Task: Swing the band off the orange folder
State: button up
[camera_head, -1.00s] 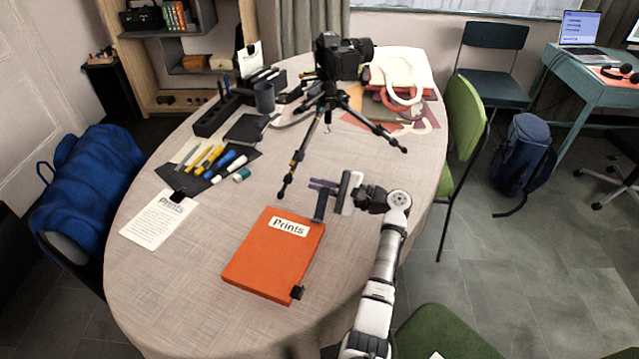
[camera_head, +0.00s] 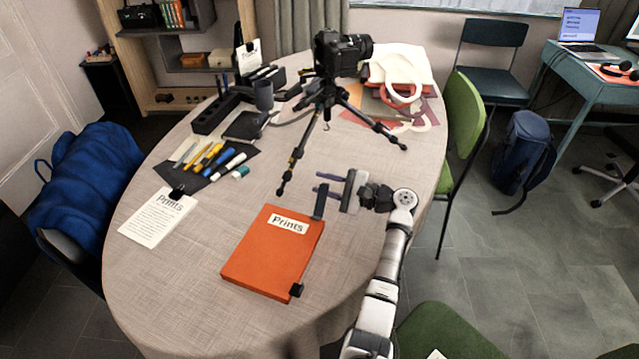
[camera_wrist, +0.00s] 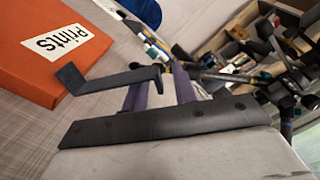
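The orange folder (camera_head: 268,262), labelled "Prints", lies on the table. It also shows at the left of the wrist view (camera_wrist: 25,65). A dark flat band (camera_head: 320,203) stands out from its upper right corner towards the tripod. In the wrist view the band (camera_wrist: 108,82) looks bent, one end at the folder's corner and the other near my fingers. My gripper (camera_head: 318,182), with two purple fingers, is just beyond the folder's upper right corner, beside the band's far end. The fingers look apart, with a gap between them (camera_wrist: 160,92). I cannot tell whether they touch the band.
A tripod (camera_head: 325,105) carrying a camera (camera_head: 340,52) stands behind my gripper, one leg close to its left. Markers (camera_head: 215,160), a printed sheet (camera_head: 157,218) and a dark organizer (camera_head: 215,113) lie to the left. A black clip (camera_head: 296,290) sits on the folder's lower right corner.

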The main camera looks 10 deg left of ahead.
jog(key=d+b, duration=0.1)
jog(key=d, duration=0.3)
jog(key=s+d+b, duration=0.1)
jog(key=d, duration=0.3)
jog(key=d+b, duration=0.1)
jog(key=d, duration=0.3)
jog(key=shift+s, duration=0.3)
